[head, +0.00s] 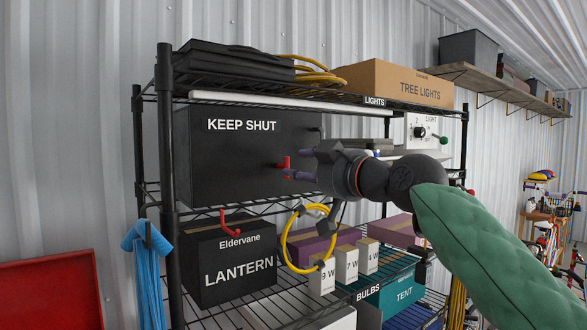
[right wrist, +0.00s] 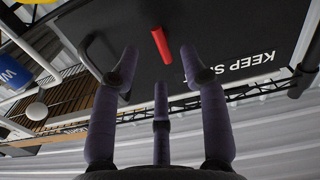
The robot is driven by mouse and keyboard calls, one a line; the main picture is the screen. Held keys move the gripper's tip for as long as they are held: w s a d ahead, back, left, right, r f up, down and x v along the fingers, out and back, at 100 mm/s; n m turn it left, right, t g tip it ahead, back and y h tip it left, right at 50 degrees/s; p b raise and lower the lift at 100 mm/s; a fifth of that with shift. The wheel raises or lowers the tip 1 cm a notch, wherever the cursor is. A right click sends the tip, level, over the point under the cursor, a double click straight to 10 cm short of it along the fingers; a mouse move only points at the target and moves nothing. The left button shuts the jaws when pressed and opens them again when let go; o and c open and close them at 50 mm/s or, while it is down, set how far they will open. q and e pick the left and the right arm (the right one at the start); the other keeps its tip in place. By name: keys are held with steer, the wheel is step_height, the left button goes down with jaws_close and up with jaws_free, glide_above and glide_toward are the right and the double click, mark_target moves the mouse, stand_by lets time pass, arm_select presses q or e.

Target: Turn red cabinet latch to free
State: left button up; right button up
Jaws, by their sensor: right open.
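The black cabinet (head: 235,165) marked "KEEP SHUT" stands on the middle shelf of the rack. Its red latch (head: 284,162) is on the front face, near the right side. In the right wrist view the latch (right wrist: 161,45) is a short red bar, slightly tilted, on the dark cabinet face. My right gripper (head: 296,164) is open and empty, its fingers pointing at the latch. In the wrist view the latch appears in the gap between two fingertips (right wrist: 159,54), with no visible contact. My left gripper is out of view.
A lantern box (head: 228,265) with a red hook (head: 230,227) sits below the cabinet. A yellow cable loop (head: 290,243) hangs below my right gripper. Small bulb boxes (head: 347,265) stand close by. A white light switch box (head: 421,132) is at the right. A rack post (head: 167,190) stands left.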

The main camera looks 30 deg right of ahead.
steer(key=s, duration=0.7)
steer(key=shift+d, duration=0.25)
